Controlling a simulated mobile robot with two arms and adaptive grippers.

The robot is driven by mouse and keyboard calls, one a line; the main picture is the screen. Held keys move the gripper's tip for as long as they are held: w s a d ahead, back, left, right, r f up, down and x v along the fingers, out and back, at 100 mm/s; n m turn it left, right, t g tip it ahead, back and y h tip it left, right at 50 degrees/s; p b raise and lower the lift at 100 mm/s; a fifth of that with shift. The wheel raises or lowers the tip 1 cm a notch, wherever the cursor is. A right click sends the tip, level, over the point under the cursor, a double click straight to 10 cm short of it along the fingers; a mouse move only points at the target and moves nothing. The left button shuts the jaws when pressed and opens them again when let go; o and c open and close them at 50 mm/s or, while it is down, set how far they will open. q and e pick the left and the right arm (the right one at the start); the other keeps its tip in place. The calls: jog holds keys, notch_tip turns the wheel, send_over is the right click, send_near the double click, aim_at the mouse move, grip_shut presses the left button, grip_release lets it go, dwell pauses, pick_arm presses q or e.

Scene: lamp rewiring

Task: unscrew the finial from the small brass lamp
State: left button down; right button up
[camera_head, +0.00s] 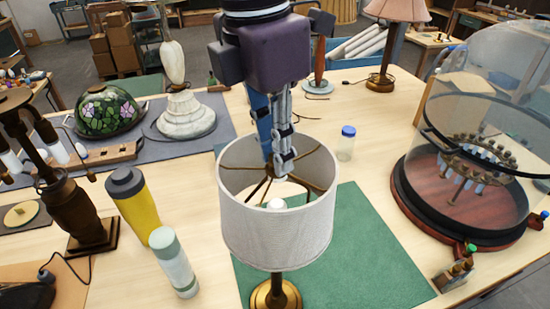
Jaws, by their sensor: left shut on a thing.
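The small brass lamp stands on the green mat, with its round brass base (275,294) showing below a pale fabric drum shade (280,235). The shade is open at the top, and its brass spider arms (312,183) meet near the middle. A white bulb (276,204) shows inside. My left gripper (280,168) comes down from above into the shade's opening. Its fingers are closed together at the spider's centre, shut on the finial, which they hide almost wholly. My right gripper is not in view.
A small blue-capped jar (346,143) stands behind the shade. A yellow bottle (135,203) and a pale cylinder (172,262) stand close on the left. A glass dome on a dark wooden base (450,200) fills the right. The green mat (375,255) is clear right of the lamp.

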pick_arm(q)
jog(key=n+b, duration=0.1)
jog(key=n, duration=0.1)
jog(key=shift+f+n+b, duration=0.25)
jog(key=shift+n+b, duration=0.15)
jog(key=shift+r+n+b, duration=0.1)
jog(key=shift+n+b, duration=0.2)
jog(key=shift+n, duration=0.3)
jog(key=shift+r+n, duration=0.2)
jog(key=shift+n, duration=0.3)
jog(key=shift+d+f+n+y+b, duration=0.1)
jog(key=shift+f+n+y+b, duration=0.15)
jog(key=shift+n+b, duration=0.5)
jog(key=shift+n+t+b, duration=0.3)
jog(key=shift+n, duration=0.35)
jog(key=n+b, duration=0.1)
jog(key=n, duration=0.1)
jog(key=shift+d+r+n+y, duration=0.1)
jog(key=shift+n+y, duration=0.25)
jog(key=shift+n, duration=0.05)
jog(key=n, duration=0.2)
jog(key=shift+r+n+b, duration=0.2)
jog(key=shift+n+b, duration=0.1)
jog(key=shift+b, duration=0.05)
